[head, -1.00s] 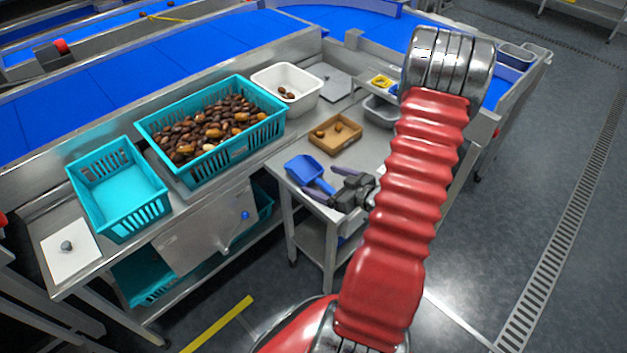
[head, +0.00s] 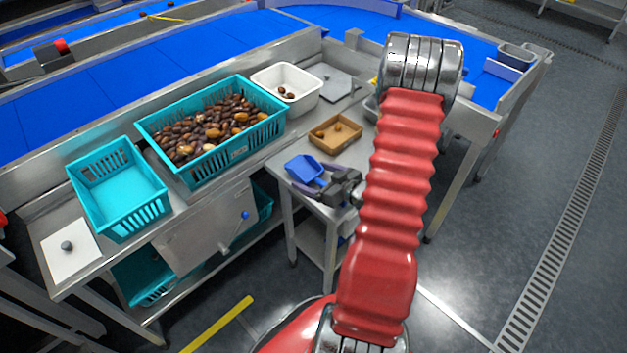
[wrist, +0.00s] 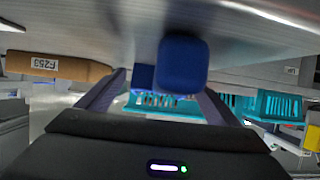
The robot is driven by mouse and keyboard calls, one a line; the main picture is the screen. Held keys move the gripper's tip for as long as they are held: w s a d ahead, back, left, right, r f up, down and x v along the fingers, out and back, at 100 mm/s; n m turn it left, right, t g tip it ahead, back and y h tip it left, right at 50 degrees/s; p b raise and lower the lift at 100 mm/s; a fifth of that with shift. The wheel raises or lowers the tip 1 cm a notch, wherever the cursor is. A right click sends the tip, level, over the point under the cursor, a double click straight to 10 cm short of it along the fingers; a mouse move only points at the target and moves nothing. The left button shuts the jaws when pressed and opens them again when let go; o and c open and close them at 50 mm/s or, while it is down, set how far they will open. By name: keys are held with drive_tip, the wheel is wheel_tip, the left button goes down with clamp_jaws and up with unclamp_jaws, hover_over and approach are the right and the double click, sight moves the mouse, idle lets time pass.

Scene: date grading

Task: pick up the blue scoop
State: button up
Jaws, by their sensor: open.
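The blue scoop (head: 303,167) lies on the steel side table, its bowl toward the left. In the wrist view the blue scoop (wrist: 182,66) shows between my two purple fingers. My gripper (head: 311,180) is open, low over the table, with its fingers on either side of the scoop's handle part. The wrist view also shows my gripper (wrist: 163,83) with a gap between the fingers and nothing gripped. The handle is mostly hidden by my gripper in the head view. I cannot tell whether a finger touches the scoop.
A brown tray (head: 322,145) with a few dates stands just behind the scoop; it shows at left in the wrist view (wrist: 60,69). A teal crate (head: 240,150) full of dates, an empty teal crate (head: 150,222) and a white tub (head: 305,100) stand to the left and back.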

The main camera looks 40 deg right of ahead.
drive_tip(key=shift+c, duration=0.4)
drive_tip(key=c, duration=1.3)
drive_tip(key=shift+r, duration=0.15)
drive_tip(key=shift+r, duration=4.9)
